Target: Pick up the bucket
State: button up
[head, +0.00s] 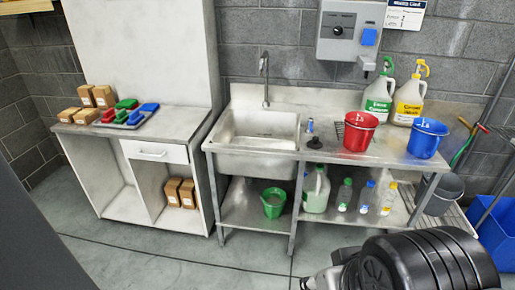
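Several buckets are in the head view. A red bucket (360,132) stands upright on the steel counter, right of the sink. A blue bucket (426,138) stands upright at the counter's right end. A green bucket (273,203) sits on the lower shelf under the sink. A grey bucket (444,195) is low at the right, partly hidden by the counter's end. Part of my arm shows at the bottom right, apart from the buckets in the picture. The fingers of my gripper cannot be seen.
The steel counter (385,155) carries white and yellow jugs (409,98) behind the buckets. Bottles (366,196) stand on the lower shelf. A cabinet (165,123) with boxes and a tray is at the left. Blue bins (495,235) stand at the right. Floor is open in front.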

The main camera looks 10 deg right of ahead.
aim_at(359, 127)
jog(key=z, duration=0.65)
jog(key=i+z, duration=0.4)
jog(key=i+j+z, duration=0.55)
jog(key=i+z, duration=0.2)
jog(key=i+j+z, duration=0.35)
jog(key=i+j, duration=0.25)
jog(key=j, duration=0.15)
